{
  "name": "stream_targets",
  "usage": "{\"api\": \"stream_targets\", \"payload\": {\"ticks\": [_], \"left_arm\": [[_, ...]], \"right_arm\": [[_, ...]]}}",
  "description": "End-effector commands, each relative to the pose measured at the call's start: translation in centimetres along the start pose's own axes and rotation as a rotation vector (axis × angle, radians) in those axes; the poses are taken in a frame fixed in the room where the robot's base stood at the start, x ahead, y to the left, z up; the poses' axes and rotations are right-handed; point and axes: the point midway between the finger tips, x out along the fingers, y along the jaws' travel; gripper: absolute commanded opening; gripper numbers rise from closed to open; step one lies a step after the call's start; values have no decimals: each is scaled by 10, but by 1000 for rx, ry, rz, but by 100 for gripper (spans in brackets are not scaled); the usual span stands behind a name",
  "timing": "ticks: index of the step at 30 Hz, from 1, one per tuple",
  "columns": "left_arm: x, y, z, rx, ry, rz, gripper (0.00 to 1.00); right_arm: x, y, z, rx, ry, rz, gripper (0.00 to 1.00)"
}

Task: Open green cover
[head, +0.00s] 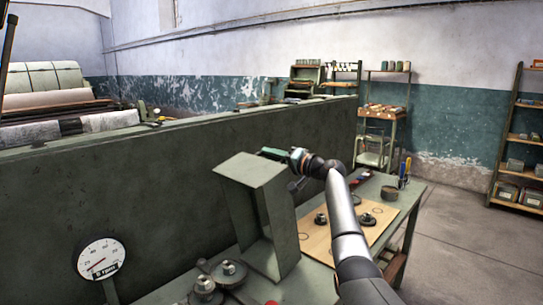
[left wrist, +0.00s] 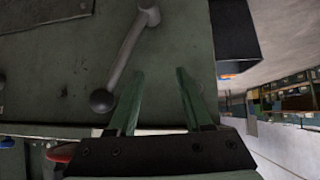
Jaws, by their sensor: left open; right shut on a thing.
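A grey lever (left wrist: 126,55) with rounded ends lies just beyond the left finger.
The workbench (head: 320,285) bears a tan board (head: 318,240) with dark knobs, and round metal weights (head: 228,273) at the front. A dial gauge (head: 101,258) stands at the lower left. The long green wall (head: 140,180) runs behind. Shelves (head: 520,150) stand far right; the floor between is clear.

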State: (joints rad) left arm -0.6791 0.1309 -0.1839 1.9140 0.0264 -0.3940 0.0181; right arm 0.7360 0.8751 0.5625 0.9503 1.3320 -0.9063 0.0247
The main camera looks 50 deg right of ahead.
Motion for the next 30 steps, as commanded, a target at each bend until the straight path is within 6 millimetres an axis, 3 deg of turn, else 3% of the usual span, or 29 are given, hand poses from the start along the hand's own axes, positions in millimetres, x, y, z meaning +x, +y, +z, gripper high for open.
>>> {"api": "stream_targets", "payload": {"ticks": [1,2,8,20,30], "left_arm": [[0,0,0,0,0,0,50],[0,0,0,0,0,0,50],[0,0,0,0,-1,0,50],[2,0,2,0,-1,0,50],[14,-1,15,0,-1,0,50]], "right_arm": [[1,4,4,2,-9,6,0],[1,4,4,2,-9,6,23],[1,3,3,2,-7,5,46],[-5,3,3,0,-5,4,47],[-54,5,4,-6,-5,6,47]]}}
